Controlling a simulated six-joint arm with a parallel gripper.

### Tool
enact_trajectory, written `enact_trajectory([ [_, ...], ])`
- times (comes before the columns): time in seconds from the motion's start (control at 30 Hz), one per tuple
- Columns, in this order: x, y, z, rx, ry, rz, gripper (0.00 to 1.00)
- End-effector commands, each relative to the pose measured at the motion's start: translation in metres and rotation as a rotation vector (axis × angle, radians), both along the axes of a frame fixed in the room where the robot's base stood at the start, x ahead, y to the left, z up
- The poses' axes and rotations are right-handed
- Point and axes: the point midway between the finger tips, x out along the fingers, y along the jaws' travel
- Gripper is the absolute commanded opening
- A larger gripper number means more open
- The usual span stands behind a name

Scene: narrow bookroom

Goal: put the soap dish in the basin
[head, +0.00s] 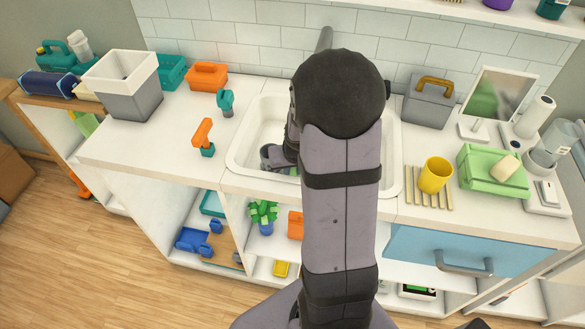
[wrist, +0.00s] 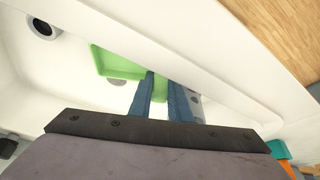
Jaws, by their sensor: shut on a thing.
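The white basin (head: 243,148) is set into the counter, and my arm covers much of it in the head view. My gripper (wrist: 160,80) is down inside the basin, its two blue fingers shut on the light green soap dish (wrist: 118,64). The dish is partly hidden by the fingers and the basin's rim. The drain hole (wrist: 41,28) is at the upper left of the wrist view. I cannot tell whether the dish touches the basin floor.
Right of the basin stand a yellow mug (head: 435,176) on a slatted mat, a green tray (head: 480,181) with a pale block, and a grey toolbox (head: 428,107). An orange-handled tool (head: 203,137) and a teal object (head: 225,102) stand left. Counter at front left is clear.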

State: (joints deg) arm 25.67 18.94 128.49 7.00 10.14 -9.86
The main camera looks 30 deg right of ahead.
Motion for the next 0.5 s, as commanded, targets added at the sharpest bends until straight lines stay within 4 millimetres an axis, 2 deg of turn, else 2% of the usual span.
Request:
enact_trajectory([
  [0.03, 0.0002, -0.0001, -0.0016, 0.0, -0.001, 0.0, 0.0],
  [0.07, 0.0002, -0.0001, -0.0015, 0.0, -0.001, 0.0, 0.19],
  [0.13, 0.0002, -0.0001, -0.0008, 0.0, -0.001, 0.0, 0.36],
  [0.17, 0.0002, -0.0001, -0.0008, 0.0, -0.001, 0.0, 0.39],
  [0.5, -0.0005, 0.0002, 0.0005, 0.0, 0.0, 0.0, 0.39],
])
